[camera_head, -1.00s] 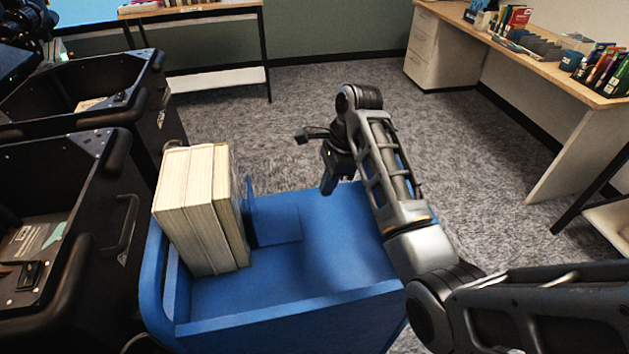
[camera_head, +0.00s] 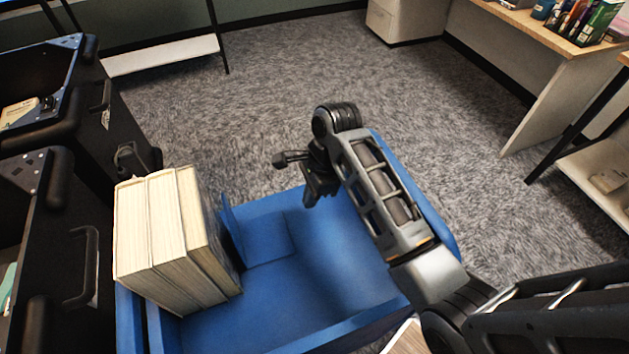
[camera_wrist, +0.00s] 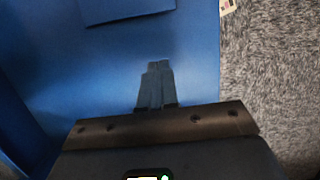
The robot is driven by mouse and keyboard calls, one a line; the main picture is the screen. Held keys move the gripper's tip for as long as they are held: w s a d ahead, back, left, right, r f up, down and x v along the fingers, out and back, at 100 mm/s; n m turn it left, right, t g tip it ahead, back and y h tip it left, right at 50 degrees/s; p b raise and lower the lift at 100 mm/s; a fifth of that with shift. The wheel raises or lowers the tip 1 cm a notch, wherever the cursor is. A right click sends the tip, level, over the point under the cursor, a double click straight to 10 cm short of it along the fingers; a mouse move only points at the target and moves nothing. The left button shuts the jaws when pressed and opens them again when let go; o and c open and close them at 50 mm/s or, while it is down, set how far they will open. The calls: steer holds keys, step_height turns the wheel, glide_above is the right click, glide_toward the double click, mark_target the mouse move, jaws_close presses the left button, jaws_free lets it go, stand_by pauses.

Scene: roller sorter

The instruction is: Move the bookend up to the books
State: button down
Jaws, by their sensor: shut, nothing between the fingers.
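Several thick cream books (camera_head: 165,235) stand upright together at the left end of a blue cart top (camera_head: 340,265). The blue bookend (camera_head: 266,238) stands just right of them, its upright plate near the rightmost book and its flat foot pointing right. I cannot tell how wide the gap to the books is. My gripper (camera_head: 312,200) is right of the bookend, pointing down, shut and empty. In the wrist view the closed fingers (camera_wrist: 158,66) are over bare blue surface, apart from a blue plate edge (camera_wrist: 125,8) at the top, which looks like the bookend's foot.
The cart has raised rims at its left and front (camera_head: 300,335). Black bins (camera_head: 50,250) stand close on the left. Grey carpet (camera_head: 260,110) lies open behind the cart. A wooden desk (camera_head: 550,30) with books is at the upper right.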

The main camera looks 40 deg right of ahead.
mark_target(289, 219)
steer(key=x, duration=0.2)
steer(key=shift+w+a+f, duration=0.1)
steer(key=shift+a+f, duration=0.25)
steer(key=shift+a, duration=0.05)
steer(key=shift+w+a+p, duration=0.25)
steer(key=shift+a, duration=0.25)
steer(key=shift+w+a+p, duration=0.2)
steer(key=shift+a, duration=0.35)
steer(key=shift+w+a, duration=0.2)
steer(key=shift+a, duration=0.3)
steer(key=shift+w, duration=0.1)
